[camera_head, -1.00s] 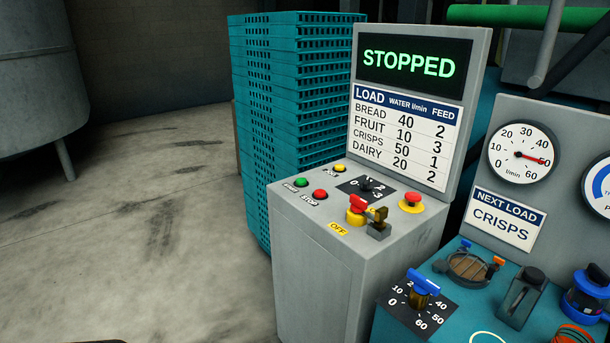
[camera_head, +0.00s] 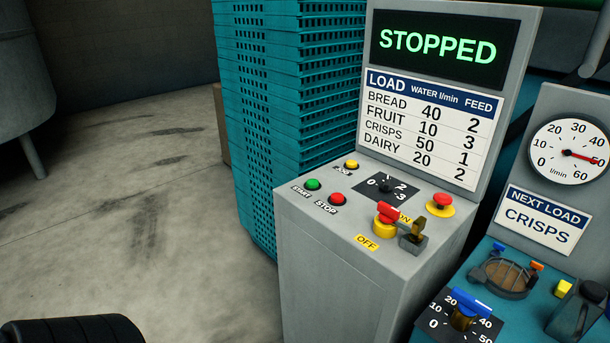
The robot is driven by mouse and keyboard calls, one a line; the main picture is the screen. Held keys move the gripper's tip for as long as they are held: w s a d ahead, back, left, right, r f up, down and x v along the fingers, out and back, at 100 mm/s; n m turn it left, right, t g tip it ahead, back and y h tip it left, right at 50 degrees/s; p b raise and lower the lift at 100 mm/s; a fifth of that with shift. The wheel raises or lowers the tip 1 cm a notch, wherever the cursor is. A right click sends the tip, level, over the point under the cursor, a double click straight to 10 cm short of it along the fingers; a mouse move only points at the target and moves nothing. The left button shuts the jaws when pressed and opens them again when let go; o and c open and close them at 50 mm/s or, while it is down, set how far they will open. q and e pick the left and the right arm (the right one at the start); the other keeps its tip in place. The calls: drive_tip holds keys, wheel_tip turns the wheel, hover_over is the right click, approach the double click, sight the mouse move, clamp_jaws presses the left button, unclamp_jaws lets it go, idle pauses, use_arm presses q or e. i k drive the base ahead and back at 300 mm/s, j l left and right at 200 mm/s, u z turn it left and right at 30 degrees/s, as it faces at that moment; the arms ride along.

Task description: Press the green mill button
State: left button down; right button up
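The green button (camera_head: 313,184), labelled START, sits at the left of the grey control cabinet's (camera_head: 335,270) sloped top. The red button (camera_head: 337,199), labelled STOP, is to its right and nearer, and a yellow button (camera_head: 351,165) is behind it. The display (camera_head: 437,48) above reads STOPPED in green. A black selector knob (camera_head: 386,185) sits on a plate with numbers. A red-handled yellow switch (camera_head: 386,220) stands between OFF and ON labels, with a brass padlock-like part (camera_head: 413,233) beside it.
A red mushroom button (camera_head: 440,204) is on the cabinet's right. A teal crate stack (camera_head: 290,110) stands close behind and left. On the right are a gauge (camera_head: 570,151) with its needle near 50, a NEXT LOAD CRISPS sign (camera_head: 541,219) and a blue-handled dial (camera_head: 464,314). Floor (camera_head: 150,230) on the left is clear.

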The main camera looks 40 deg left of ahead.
sight(311, 183)
drive_tip(key=j, duration=0.65)
drive_tip(key=i+j, duration=0.15)
drive_tip(key=j, duration=0.55)
